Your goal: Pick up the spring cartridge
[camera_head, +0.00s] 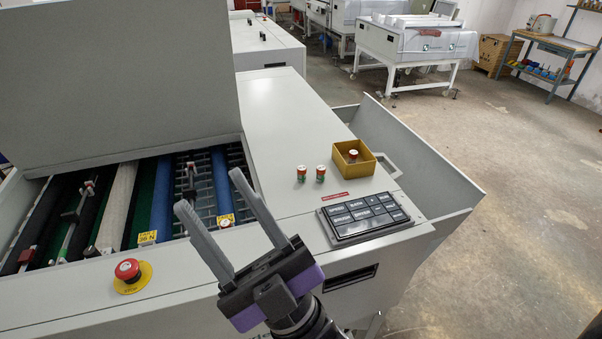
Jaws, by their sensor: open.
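Two small upright cylinders with orange, white and green bands stand side by side on the machine's grey top, a left one (301,174) and a right one (320,173). A similar small part (353,155) sits inside an open yellow box (344,171) just right of them. I take these to be spring cartridges, but they are too small to be sure. My gripper (210,190) is open and empty, with its two grey fingers spread over the machine's front left part. It is left of the cylinders and apart from them.
A black button panel (362,217) lies in front of the yellow box. A red emergency stop (128,270) is on the front left edge. The raised lid (115,75) stands behind the open roller bay (118,205). The grey top behind the cylinders is clear.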

